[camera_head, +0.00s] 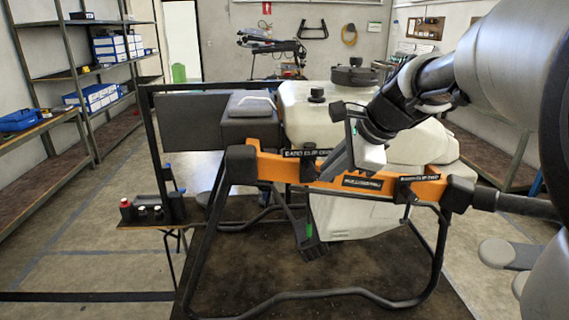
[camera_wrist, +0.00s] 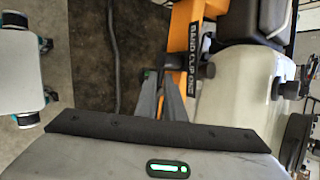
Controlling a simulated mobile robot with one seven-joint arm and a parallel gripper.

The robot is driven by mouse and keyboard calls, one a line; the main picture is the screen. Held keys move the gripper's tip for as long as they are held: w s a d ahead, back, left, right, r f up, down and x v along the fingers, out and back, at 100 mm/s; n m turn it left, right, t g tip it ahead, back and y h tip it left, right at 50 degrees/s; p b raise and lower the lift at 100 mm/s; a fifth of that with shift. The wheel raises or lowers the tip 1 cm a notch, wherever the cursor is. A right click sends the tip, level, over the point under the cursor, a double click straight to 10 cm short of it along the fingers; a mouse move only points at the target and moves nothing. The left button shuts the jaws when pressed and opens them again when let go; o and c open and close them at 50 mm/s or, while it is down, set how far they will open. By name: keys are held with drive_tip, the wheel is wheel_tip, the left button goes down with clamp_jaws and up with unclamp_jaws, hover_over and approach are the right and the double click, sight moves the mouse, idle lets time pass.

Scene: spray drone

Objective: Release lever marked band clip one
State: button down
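The label reading "BAND CLIP ONE" (camera_head: 307,153) is on the orange frame bar of the spray drone. It also shows in the wrist view (camera_wrist: 193,60), sideways. A small black clip part (camera_wrist: 208,71) sits beside the label, against the white tank. My gripper (camera_head: 325,178) is in front of the orange bar, just right of and below the label, pointing down and left. In the wrist view its two grey fingers (camera_wrist: 161,88) are left of the label, close together with a narrow dark strip between them. Whether they touch or hold anything is unclear.
A second label (camera_head: 419,178) is farther right on the orange bar (camera_head: 275,168). The white tank (camera_head: 300,105) stands behind, and black tube legs (camera_head: 198,255) stand below. Floor is open at the left.

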drive_tip(key=h+p, duration=0.1)
drive_tip(key=p, duration=0.1)
drive_tip(key=r+h+p, duration=0.1)
drive_tip(key=p, duration=0.2)
drive_tip(key=shift+a+r+n+h, duration=0.1)
drive_tip(key=shift+a+n+h, duration=0.1)
drive_tip(key=shift+n+h, duration=0.15)
drive_tip(key=c, duration=1.9)
unclamp_jaws()
drive_tip(key=shift+o, duration=0.2)
